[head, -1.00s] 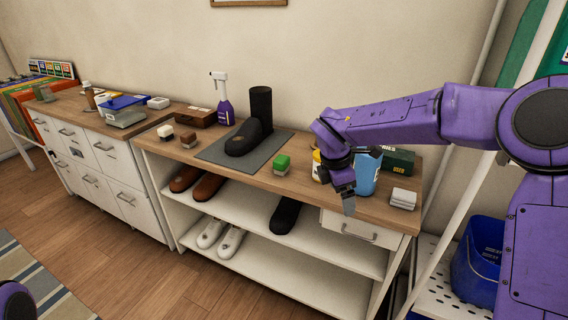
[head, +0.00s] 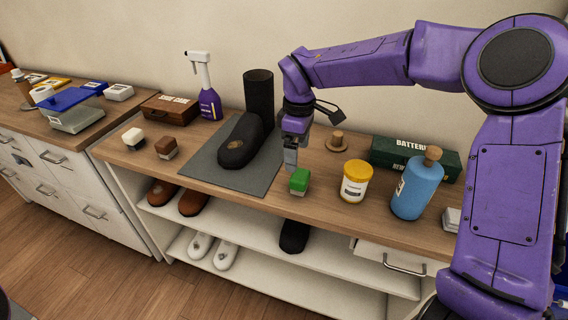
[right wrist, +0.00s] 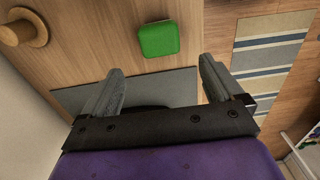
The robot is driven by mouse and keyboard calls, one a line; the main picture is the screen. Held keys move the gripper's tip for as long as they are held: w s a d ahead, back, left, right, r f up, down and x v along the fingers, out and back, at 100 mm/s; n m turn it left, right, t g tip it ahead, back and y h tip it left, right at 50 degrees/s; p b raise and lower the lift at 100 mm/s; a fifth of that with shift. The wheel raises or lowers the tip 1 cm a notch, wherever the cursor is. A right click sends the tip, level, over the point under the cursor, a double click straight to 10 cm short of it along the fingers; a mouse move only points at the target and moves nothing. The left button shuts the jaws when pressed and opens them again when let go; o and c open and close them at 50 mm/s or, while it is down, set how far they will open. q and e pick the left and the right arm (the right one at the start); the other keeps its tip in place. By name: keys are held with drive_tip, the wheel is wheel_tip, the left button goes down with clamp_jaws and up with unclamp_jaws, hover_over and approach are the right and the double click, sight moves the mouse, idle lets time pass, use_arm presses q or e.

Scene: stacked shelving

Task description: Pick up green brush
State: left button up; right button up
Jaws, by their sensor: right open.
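The green brush (head: 300,181) is a small block with a green top and a paler lower part. It stands on the wooden top of the shelf unit, right of the grey mat. In the right wrist view the green brush (right wrist: 158,39) lies beyond the fingertips, roughly centred between them. My right gripper (head: 290,162) points down just behind and above the brush, near the mat's right edge. In the right wrist view my right gripper (right wrist: 160,80) has its fingers apart with nothing between them. My left gripper is not in view.
A grey mat (head: 209,161) bears a black boot (head: 258,100). A yellow-lidded jar (head: 355,182), a blue bottle (head: 416,188), a wooden knob (head: 337,142) and a green battery box (head: 400,150) stand right of the brush. White and brown brushes (head: 166,147) stand left.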

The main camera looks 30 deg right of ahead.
sight(300, 174)
drive_tip(key=shift+w+f, duration=0.25)
drive_tip(key=shift+f, duration=0.95)
drive_tip(key=shift+s+d+f+p, duration=0.25)
drive_tip(key=shift+s+f+p, duration=0.35)
drive_tip(key=shift+s+f, duration=0.6)
drive_tip(key=f, duration=0.2)
drive_tip(key=w+f+p, duration=0.1)
drive_tip(key=f, duration=0.2)
drive_tip(key=shift+w+d, duration=0.1)
drive_tip(key=shift+w, duration=0.1)
drive_tip(key=shift+f, duration=0.2)
drive_tip(key=shift+s+r, duration=0.15)
drive_tip(key=shift+s, duration=0.2)
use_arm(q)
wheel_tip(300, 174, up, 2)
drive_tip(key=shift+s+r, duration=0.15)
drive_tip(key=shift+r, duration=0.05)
use_arm(e)
drive_tip(key=shift+w, duration=0.1)
drive_tip(key=c, duration=1.1)
